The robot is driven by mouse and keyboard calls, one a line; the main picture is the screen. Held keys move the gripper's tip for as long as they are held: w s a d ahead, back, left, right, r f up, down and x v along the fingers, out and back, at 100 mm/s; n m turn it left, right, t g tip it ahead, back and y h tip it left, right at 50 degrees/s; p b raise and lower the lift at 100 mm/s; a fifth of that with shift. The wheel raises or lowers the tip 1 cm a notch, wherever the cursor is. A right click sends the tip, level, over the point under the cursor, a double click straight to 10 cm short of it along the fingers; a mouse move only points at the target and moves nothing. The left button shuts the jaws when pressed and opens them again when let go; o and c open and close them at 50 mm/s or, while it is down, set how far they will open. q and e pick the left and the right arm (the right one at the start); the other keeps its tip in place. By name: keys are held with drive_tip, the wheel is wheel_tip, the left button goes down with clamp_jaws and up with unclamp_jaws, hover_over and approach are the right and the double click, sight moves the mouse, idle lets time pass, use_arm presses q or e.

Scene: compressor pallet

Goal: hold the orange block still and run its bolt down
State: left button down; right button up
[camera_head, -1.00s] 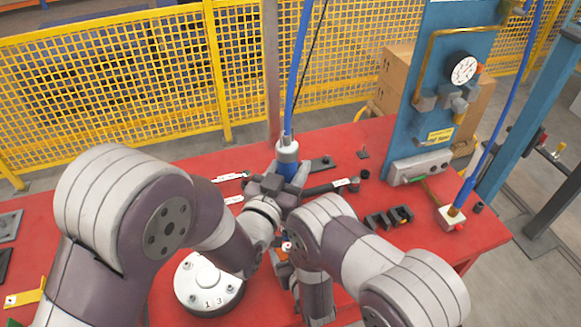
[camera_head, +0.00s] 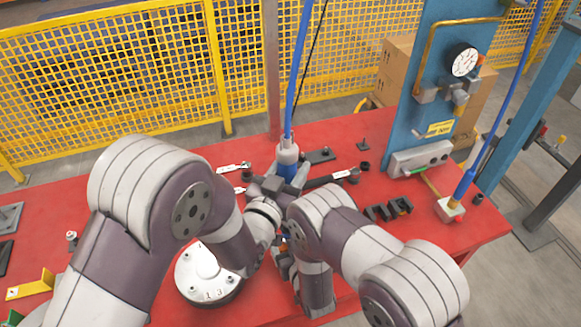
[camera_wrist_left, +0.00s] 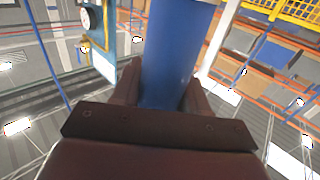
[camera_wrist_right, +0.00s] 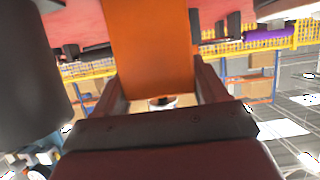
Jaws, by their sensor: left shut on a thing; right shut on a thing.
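My left gripper (camera_wrist_left: 163,92) is shut on the blue body of a hanging power tool (camera_wrist_left: 175,50). In the head view the tool (camera_head: 288,152) has a grey top and hangs upright from a blue hose, in the middle of the table. My right gripper (camera_wrist_right: 160,88) is shut on the orange block (camera_wrist_right: 152,45), which stands between its fingers in the right wrist view. In the head view my arms hide nearly all of the block and my right gripper. The bolt and the tool's lower end cannot be made out.
A round white part (camera_head: 203,262) marked with numbers sits left of my right arm on the red table (camera_head: 120,185). Dark tools, a black notched holder (camera_head: 388,211) and a blue gauge panel (camera_head: 432,95) stand to the right. A yellow mesh fence (camera_head: 110,80) runs behind.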

sight(291, 149)
use_arm(q)
drive_tip(key=shift+f, duration=1.8)
use_arm(e)
drive_tip(key=shift+s, duration=0.1)
idle(2.2)
use_arm(q)
drive_tip(key=shift+r, duration=4.65)
drive_tip(key=shift+w, duration=0.1)
use_arm(e)
drive_tip(key=o, duration=1.4)
drive_tip(key=shift+c, duration=0.2)
drive_tip(key=v, duration=0.7)
drive_tip(key=shift+s, duration=0.15)
